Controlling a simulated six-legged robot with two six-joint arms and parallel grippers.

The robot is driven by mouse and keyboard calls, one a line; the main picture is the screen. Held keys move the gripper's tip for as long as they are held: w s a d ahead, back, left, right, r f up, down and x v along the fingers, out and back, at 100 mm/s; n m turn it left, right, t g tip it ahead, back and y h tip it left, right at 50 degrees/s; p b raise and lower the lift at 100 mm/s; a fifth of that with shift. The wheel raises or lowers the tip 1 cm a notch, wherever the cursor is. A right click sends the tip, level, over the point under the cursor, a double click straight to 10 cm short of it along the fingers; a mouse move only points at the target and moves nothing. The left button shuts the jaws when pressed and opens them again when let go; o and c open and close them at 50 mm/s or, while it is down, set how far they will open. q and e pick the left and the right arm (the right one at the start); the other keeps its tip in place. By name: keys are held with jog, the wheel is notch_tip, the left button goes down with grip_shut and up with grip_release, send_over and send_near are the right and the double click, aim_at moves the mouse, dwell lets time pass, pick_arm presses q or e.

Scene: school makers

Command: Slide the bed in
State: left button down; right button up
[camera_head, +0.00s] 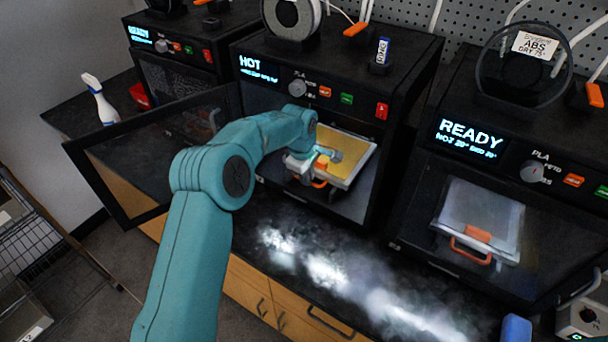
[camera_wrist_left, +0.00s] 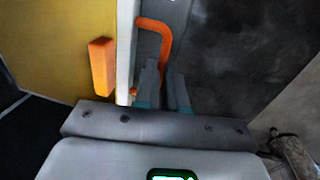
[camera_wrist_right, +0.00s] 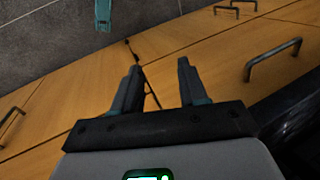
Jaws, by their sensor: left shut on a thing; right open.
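The bed (camera_head: 350,165) has a yellow top and pale edges and sits in the open middle printer (camera_head: 330,105), whose screen reads HOT. Its orange handle (camera_head: 319,184) is at the front. My left gripper (camera_head: 304,166) is at the bed's front edge, shut on the handle. In the left wrist view the fingers (camera_wrist_left: 164,88) are close together at the lower end of the orange handle (camera_wrist_left: 163,35), beside the pale bed edge (camera_wrist_left: 126,45). My right gripper (camera_wrist_right: 157,82) is open and empty in front of wooden drawers. How far the bed reaches inside is partly hidden by my arm.
The middle printer's door (camera_head: 125,165) stands open to the left. A closed printer reading READY (camera_head: 470,145) is at right, another (camera_head: 175,60) at left. A spray bottle (camera_head: 100,100) stands at the left.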

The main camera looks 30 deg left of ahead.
pick_arm(q)
jog(key=shift+w+r, duration=0.1)
jog(key=shift+w, duration=0.05)
jog(key=c, duration=1.2)
grip_release()
jog(key=shift+w+f, duration=0.15)
jog(key=shift+f, duration=0.05)
jog(key=shift+s+r, duration=0.15)
jog(key=shift+s, duration=0.05)
